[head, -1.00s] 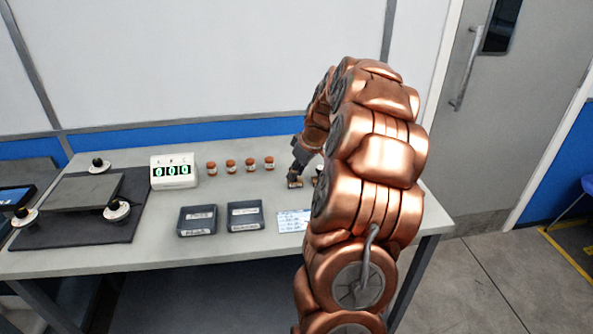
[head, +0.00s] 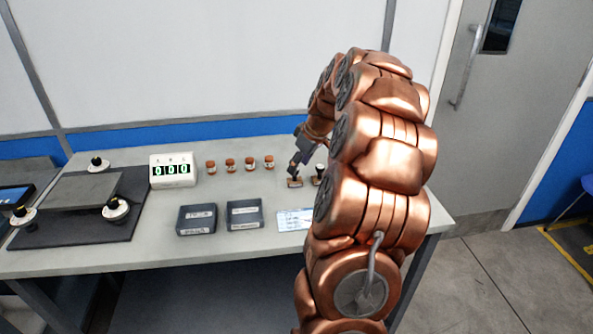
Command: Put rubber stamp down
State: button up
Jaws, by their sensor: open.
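A small rubber stamp (head: 295,182) with a brown base stands on the bench towards its right end. My gripper (head: 294,170) is open just above it, at the top of the stamp; whether they touch is too small to tell. A second stamp (head: 319,174) with a dark handle stands just to the right, partly hidden by my copper-coloured arm. A printed card (head: 294,219) lies on the bench in front of the stamp, its right side behind my arm.
Several brown-capped bottles (head: 230,165) stand in a row left of the stamp. Two dark trays (head: 197,220) sit near the front edge. A plate rig on a dark mat (head: 120,228) fills the bench's left. Some bare bench lies between bottles and stamp.

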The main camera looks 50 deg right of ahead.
jog(key=b+v, duration=0.1)
jog(key=v, duration=0.8)
jog(key=shift+a, duration=0.15)
jog(key=s+a+f+g+y, duration=0.1)
jog(key=s+a+g, duration=0.1)
jog(key=a, duration=1.1)
jog(key=s+a+f+g, duration=0.1)
jog(key=s+a, duration=0.1)
jog(key=a, duration=1.1)
jog(key=s+a+f+g, duration=0.1)
jog(key=s+a+f, duration=0.1)
jog(key=s+a, duration=0.2)
jog(key=s+a+f+m+g+h, duration=0.1)
jog(key=s+a+f, duration=0.2)
jog(key=s, duration=0.7)
jog(key=s+a+f+g, duration=0.1)
jog(key=s+a+f, duration=0.2)
jog(key=s+a, duration=0.2)
jog(key=shift+s+m+h, duration=0.3)
jog(key=shift+s, duration=0.8)
jog(key=shift+r, duration=0.1)
notch_tip(320, 180, up, 7)
jog(key=p, duration=0.6)
jog(key=shift+f+p, duration=0.25)
jog(key=shift+p, duration=0.05)
